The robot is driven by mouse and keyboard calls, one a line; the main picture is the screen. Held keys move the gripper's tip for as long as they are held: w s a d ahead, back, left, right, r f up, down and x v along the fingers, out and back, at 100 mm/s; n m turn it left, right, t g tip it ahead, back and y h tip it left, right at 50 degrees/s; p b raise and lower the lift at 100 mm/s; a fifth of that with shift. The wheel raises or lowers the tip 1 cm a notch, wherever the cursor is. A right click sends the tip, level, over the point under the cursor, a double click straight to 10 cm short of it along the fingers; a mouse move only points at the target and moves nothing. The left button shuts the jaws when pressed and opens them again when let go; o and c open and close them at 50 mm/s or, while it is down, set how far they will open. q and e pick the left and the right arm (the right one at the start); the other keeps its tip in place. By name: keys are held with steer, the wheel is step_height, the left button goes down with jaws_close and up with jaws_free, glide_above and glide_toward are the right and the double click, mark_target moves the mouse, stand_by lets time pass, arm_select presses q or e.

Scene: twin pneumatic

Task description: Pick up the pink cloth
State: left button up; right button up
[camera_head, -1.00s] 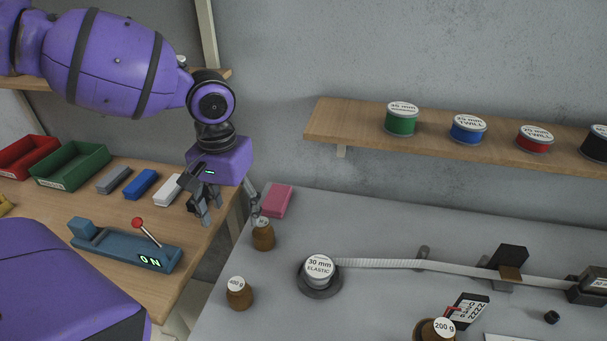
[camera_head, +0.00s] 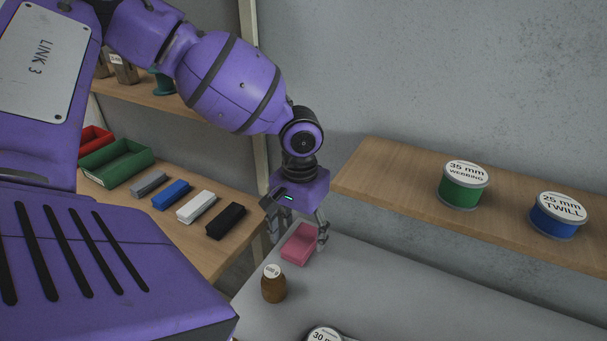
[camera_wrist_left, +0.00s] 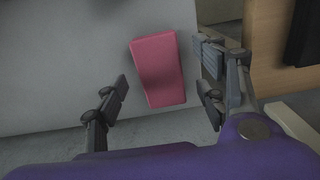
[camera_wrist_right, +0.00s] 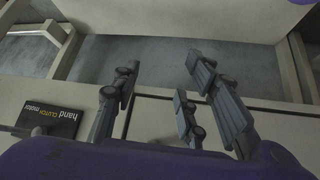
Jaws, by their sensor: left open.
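The pink cloth (camera_head: 299,244) is a folded block lying on the grey table near its left end in the head view. It also shows in the left wrist view (camera_wrist_left: 159,70), lying between the spread fingers. My left gripper (camera_head: 298,238) is open above the cloth, with fingers on either side of it; I cannot tell whether they touch it. In the left wrist view my left gripper (camera_wrist_left: 163,103) has nothing between its fingers but the cloth below. My right gripper (camera_wrist_right: 160,95) shows only in its own wrist view, open and empty, away from the cloth.
A brown weight (camera_head: 273,284) stands on the table in front of the cloth. A wooden shelf (camera_head: 400,190) with green and blue spools is to the right. Black, white, blue and grey blocks lie on the wooden bench at left.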

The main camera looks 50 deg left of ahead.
mark_target(301, 241)
arm_select(q)
step_height(301, 241, down, 2)
arm_select(e)
steer(key=shift+w+r, duration=0.2)
steer(key=shift+w, duration=0.3)
arm_select(q)
steer(key=c, duration=1.2)
arm_select(e)
steer(key=shift+s+f, duration=0.2)
steer(key=shift+f, duration=0.05)
arm_select(q)
step_height(301, 241, up, 10)
steer(key=shift+p, duration=0.85)
arm_select(e)
steer(key=shift+w+r, duration=0.2)
steer(key=shift+r, duration=0.35)
steer(key=shift+w+r, duration=0.2)
steer(key=shift+r, duration=0.35)
